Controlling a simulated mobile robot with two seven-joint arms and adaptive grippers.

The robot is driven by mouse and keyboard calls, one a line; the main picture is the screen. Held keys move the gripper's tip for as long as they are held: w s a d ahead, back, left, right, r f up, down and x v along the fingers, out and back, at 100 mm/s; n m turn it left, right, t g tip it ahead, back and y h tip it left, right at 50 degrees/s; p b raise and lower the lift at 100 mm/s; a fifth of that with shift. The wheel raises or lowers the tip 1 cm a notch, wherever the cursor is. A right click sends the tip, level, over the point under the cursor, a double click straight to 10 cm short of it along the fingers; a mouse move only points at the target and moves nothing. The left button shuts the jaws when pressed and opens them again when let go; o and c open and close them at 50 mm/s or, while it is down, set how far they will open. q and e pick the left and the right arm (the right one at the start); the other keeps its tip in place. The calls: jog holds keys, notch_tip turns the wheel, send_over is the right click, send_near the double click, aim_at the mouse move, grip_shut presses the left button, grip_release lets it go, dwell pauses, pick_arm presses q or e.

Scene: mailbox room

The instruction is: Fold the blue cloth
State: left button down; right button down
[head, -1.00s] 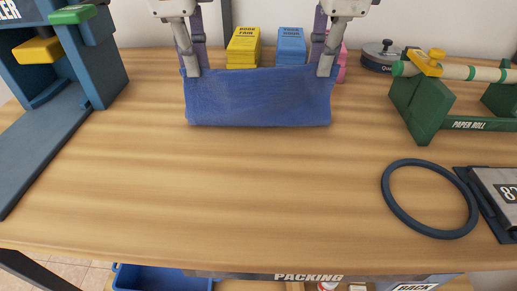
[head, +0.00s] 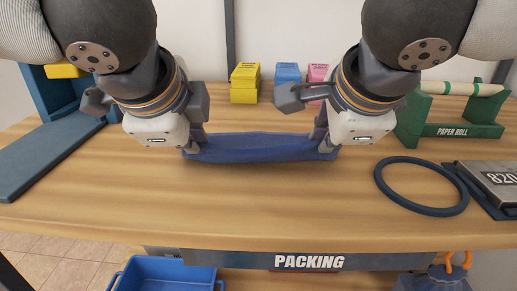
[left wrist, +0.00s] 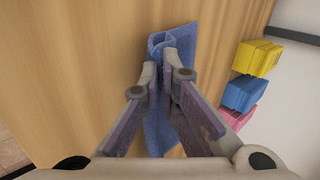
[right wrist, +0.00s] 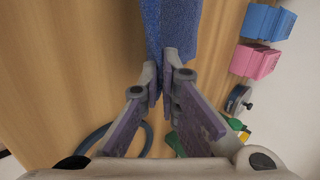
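The blue cloth (head: 260,148) hangs between my two grippers in the head view, its upper edge sagging slightly in the middle. My left gripper (head: 190,148) is shut on the cloth's left end, and my right gripper (head: 328,146) is shut on its right end. In the left wrist view the cloth (left wrist: 182,42) bunches into a fold at the closed fingertips (left wrist: 166,70). In the right wrist view the cloth (right wrist: 172,22) runs up from between the closed fingertips (right wrist: 166,65). Whether its lower part touches the table is hard to tell.
Yellow (head: 245,85), blue (head: 287,80) and pink (head: 317,75) stacks stand behind the cloth. A dark ring (head: 378,185) and a grey scale (head: 497,178) lie right, before a green paper-roll stand (head: 458,130). The wooden table's (head: 240,205) front middle is clear. A blue bin (head: 165,275) sits below.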

pick_arm(q)
jog(key=c, duration=1.5)
grip_release()
pick_arm(e)
jog(key=c, duration=1.5)
grip_release()
